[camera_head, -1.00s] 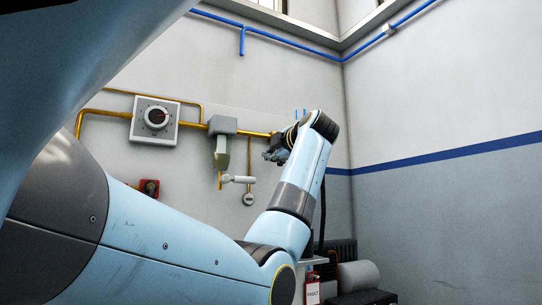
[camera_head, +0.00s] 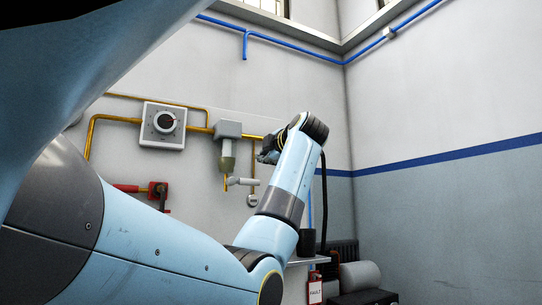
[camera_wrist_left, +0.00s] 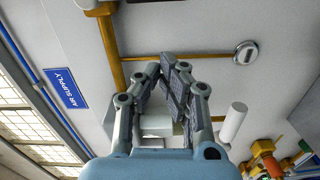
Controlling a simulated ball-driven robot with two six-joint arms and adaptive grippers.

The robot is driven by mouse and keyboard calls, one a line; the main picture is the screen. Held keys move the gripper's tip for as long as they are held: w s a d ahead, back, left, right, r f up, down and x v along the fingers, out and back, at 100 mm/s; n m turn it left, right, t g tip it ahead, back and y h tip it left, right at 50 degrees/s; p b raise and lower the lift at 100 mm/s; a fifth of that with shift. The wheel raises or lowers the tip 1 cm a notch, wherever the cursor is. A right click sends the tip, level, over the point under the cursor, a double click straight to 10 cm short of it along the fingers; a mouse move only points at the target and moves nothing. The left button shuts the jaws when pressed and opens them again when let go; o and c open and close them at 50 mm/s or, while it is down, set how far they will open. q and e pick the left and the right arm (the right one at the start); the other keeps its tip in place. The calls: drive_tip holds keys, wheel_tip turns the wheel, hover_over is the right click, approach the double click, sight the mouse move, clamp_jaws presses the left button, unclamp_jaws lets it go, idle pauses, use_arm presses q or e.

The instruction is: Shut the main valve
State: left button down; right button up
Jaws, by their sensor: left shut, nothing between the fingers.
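No label marks the main valve, so I cannot tell which fitting it is. A red fitting with a red bar (camera_head: 129,188) sits low on the wall, partly behind my left arm. A grey filter-like unit (camera_head: 228,131) hangs on the yellow pipe, with a white cylinder (camera_head: 242,181) below it. My left gripper (camera_head: 266,155) is right of this unit in the head view. In the left wrist view its fingers (camera_wrist_left: 168,62) are shut and empty in front of the wall, near the yellow pipe (camera_wrist_left: 112,55). The white cylinder (camera_wrist_left: 232,122) is right of them. My right gripper is out of view.
A square dial panel (camera_head: 163,125) is on the wall at left. A round gauge (camera_wrist_left: 245,52) and a blue AIR SUPPLY sign (camera_wrist_left: 66,88) show in the wrist view. A shelf (camera_head: 312,261) with a dark cup (camera_head: 311,242) is below my arm.

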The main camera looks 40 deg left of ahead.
use_arm(q)
drive_tip(key=p+v, duration=0.2)
drive_tip(key=v, duration=0.8)
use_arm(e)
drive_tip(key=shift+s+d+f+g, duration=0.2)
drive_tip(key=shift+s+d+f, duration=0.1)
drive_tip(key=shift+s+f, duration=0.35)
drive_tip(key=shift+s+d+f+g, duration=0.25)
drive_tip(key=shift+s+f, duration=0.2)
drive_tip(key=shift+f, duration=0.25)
